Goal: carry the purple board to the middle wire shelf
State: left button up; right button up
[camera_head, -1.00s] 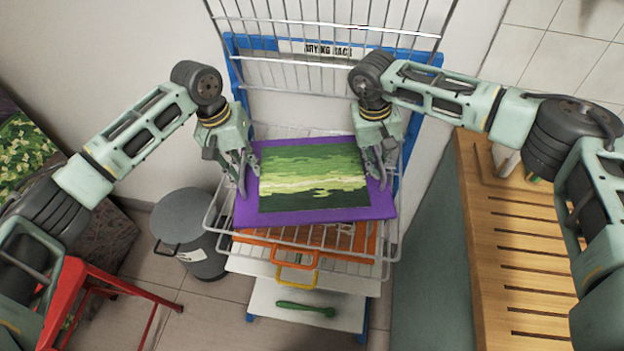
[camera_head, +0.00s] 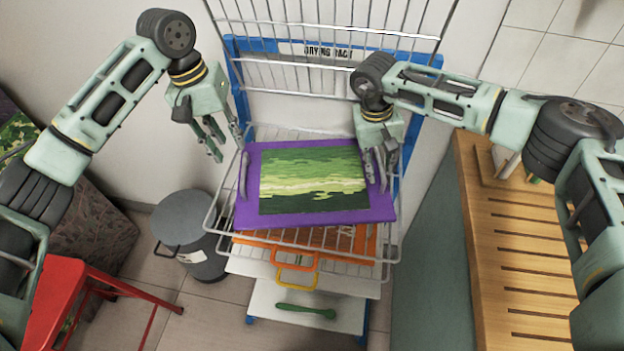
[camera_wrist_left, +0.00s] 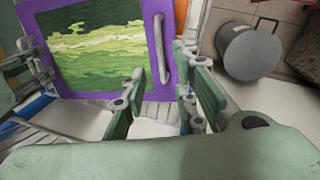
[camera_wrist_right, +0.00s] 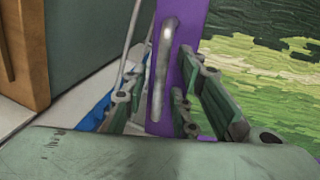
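The purple board (camera_head: 313,182) lies flat on a wire shelf (camera_head: 207,222) of the blue drying rack, its green painting facing up. Its grey left handle (camera_head: 243,176) shows free of any finger, also in the left wrist view (camera_wrist_left: 160,48). My left gripper (camera_head: 226,147) is open and empty, above and left of the board's far left corner. My right gripper (camera_head: 377,180) is at the board's right edge. In the right wrist view its fingers are apart, one on each side of the right handle (camera_wrist_right: 163,72); contact cannot be told.
An orange board (camera_head: 345,240) lies below the wire shelf. A grey bin (camera_head: 193,235) stands left of the rack, a red stool (camera_head: 70,300) further left, a slatted wooden bench (camera_head: 520,250) at right.

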jog(key=shift+r, duration=0.25)
pick_arm(q)
notch_tip(320, 180, up, 2)
jog(key=shift+a, duration=0.15)
pick_arm(e)
notch_tip(320, 180, up, 11)
jog(key=a, duration=0.2)
jog(key=shift+a+r, duration=0.15)
pick_arm(q)
jog(key=shift+s, duration=0.1)
pick_arm(e)
jog(key=shift+s, duration=0.1)
